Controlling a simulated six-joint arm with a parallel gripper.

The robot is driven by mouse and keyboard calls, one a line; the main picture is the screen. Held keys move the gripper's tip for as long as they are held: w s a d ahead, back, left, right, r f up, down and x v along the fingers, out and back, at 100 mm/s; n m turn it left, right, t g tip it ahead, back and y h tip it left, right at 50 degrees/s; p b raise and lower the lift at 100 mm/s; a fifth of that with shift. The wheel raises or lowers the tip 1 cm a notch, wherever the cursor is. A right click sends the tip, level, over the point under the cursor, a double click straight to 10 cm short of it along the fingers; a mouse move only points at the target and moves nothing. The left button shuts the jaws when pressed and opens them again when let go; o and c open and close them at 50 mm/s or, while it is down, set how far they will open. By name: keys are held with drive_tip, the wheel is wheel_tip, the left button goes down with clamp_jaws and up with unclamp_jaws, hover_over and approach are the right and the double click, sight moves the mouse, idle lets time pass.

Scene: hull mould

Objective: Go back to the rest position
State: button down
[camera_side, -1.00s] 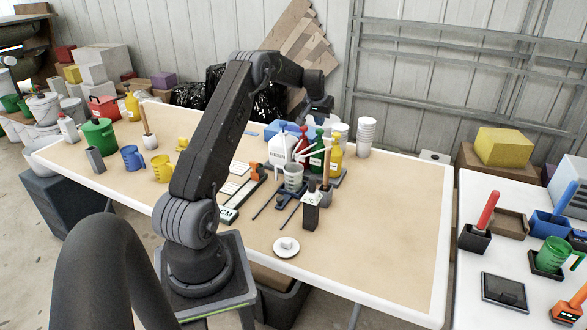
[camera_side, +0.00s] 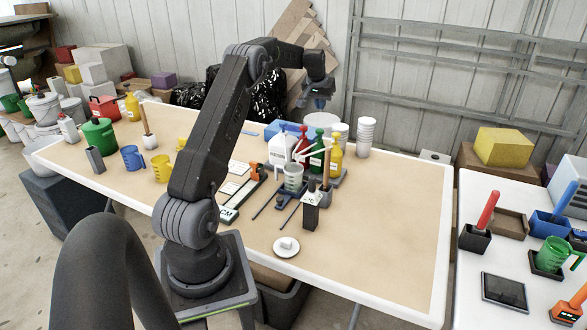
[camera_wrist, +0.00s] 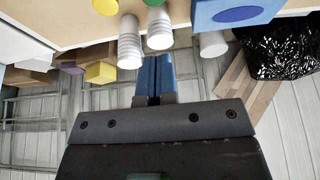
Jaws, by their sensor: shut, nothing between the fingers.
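My gripper (camera_side: 318,100) is up in the air above the far edge of the tan-topped table (camera_side: 385,235), clear of everything on it. In the wrist view its two blue fingers (camera_wrist: 156,70) are pressed together with nothing between them. Below it in the side view stand a white jug (camera_side: 282,150), a green bottle (camera_side: 317,152) and a yellow bottle (camera_side: 336,160).
Stacked white cups (camera_side: 366,137) stand at the table's back. A grey measuring cup (camera_side: 293,177) and a black box (camera_side: 310,213) are nearer. The front right of the table is bare. A white side table (camera_side: 470,285) stands at right.

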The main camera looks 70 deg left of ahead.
drive_tip(key=s+d+r+m+t, duration=0.1)
drive_tip(key=d+r, duration=0.4)
drive_tip(key=d, duration=0.5)
drive_tip(key=s+d+r+m+h, duration=0.15)
drive_tip(key=d+r, duration=0.25)
drive_tip(key=d, duration=0.6)
drive_tip(key=s+d+r+m+t+y, duration=0.15)
drive_tip(key=d+r, duration=0.35)
drive_tip(key=d, duration=0.6)
drive_tip(key=s+d+f+m+h, duration=0.1)
drive_tip(key=s+d+f+m, duration=0.1)
drive_tip(key=s+d, duration=0.7)
drive_tip(key=s+d+f+m+h, duration=0.2)
drive_tip(key=s+d+f+m, duration=0.1)
drive_tip(key=s+d, duration=0.7)
drive_tip(key=shift+s+f, duration=0.15)
drive_tip(key=shift+s, duration=0.7)
